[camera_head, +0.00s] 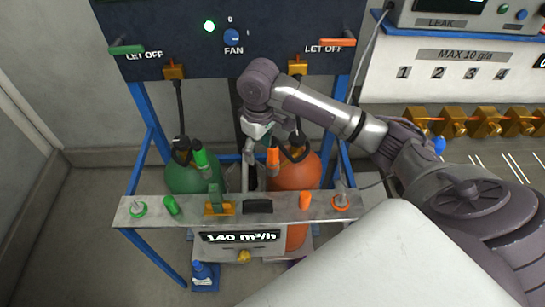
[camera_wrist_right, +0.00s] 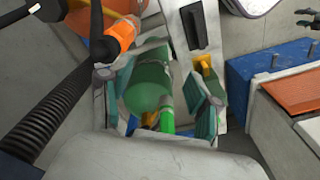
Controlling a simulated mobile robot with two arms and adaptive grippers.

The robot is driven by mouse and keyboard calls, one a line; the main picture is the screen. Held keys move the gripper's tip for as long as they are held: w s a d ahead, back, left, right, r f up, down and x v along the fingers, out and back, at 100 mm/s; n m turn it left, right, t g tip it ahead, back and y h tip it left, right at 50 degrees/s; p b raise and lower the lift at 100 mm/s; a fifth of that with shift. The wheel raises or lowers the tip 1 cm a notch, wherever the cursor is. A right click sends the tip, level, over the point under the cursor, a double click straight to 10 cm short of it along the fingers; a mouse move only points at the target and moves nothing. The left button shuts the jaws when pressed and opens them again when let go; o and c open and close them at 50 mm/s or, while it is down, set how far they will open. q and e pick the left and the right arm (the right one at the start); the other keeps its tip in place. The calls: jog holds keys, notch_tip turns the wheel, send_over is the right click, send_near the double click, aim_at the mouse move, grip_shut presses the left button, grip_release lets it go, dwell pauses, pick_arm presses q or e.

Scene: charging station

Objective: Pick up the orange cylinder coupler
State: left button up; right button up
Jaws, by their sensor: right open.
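The orange cylinder coupler (camera_head: 273,159) stands upright at the top of the orange cylinder (camera_head: 298,172), with a black hose close by. It also shows at the upper left of the right wrist view (camera_wrist_right: 120,36), beside the thick black hose. My right gripper (camera_head: 255,165) reaches down between the green and orange cylinders, just left of the coupler. In the right wrist view my right gripper (camera_wrist_right: 160,95) is open, its teal finger pads apart. The green cylinder (camera_wrist_right: 147,90) shows behind the gap. The coupler is outside the gap, near the left finger. My left gripper is not in view.
A metal shelf (camera_head: 185,208) crosses in front of the cylinders, carrying green and orange fittings. The green cylinder's coupler (camera_head: 200,157) stands at left. The dark FAN panel (camera_head: 270,60) is behind. Several brass fittings (camera_head: 450,125) line the bench at right. Floor is clear at left.

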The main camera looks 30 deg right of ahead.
aim_at(273, 140)
jog(key=shift+m+g, duration=0.3)
jog(key=shift+m, duration=0.6)
jog(key=d+r, duration=0.2)
jog(key=w+d+r, duration=0.1)
jog(key=d+r, duration=0.1)
jog(key=w+d+r, duration=0.1)
jog(key=r, duration=0.1)
jog(key=shift+d+r, duration=0.3)
jog(key=shift+d, duration=0.1)
notch_tip(273, 140, down, 8)
jog(key=shift+f+p, duration=0.15)
jog(key=shift+p, duration=0.35)
notch_tip(273, 140, down, 4)
jog(key=shift+f+p, duration=0.1)
jog(key=shift+p, duration=0.55)
jog(key=shift+f, duration=0.5)
grip_shut()
